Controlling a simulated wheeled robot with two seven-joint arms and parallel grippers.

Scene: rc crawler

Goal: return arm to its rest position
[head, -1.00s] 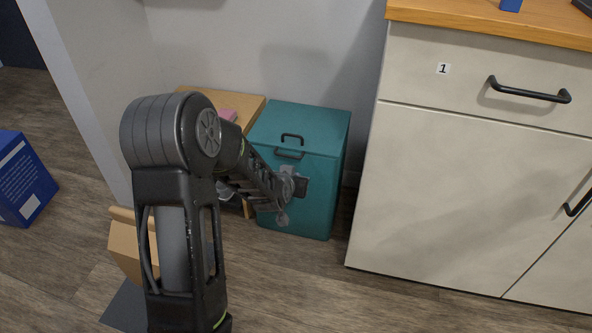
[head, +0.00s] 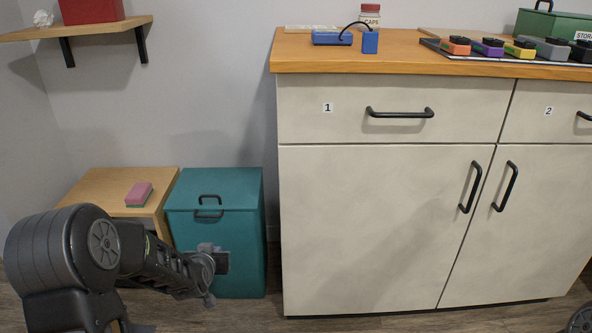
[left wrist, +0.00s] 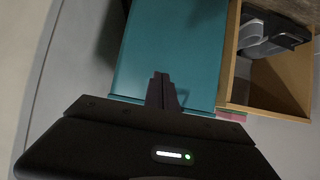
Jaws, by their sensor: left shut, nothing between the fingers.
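My left arm comes in from the lower left in the head view. Its left gripper (head: 222,262) is in front of the teal box, small and partly hidden by the wrist. In the left wrist view the two dark fingers (left wrist: 163,90) are together with nothing between them, seen against the teal box (left wrist: 172,48). The head view also shows this teal box (head: 240,236) with its lid closed. I cannot tell whether the gripper touches it. My right gripper is not in view; only a dark part of mine shows at the bottom right corner.
A wooden stand (head: 100,187) with a pink and green sponge (head: 139,194) is left of the box. A cabinet (head: 375,215) is right of it, its counter (head: 400,55) holding blue devices and colored modules. A red box (head: 92,11) sits on a wall shelf (head: 100,27).

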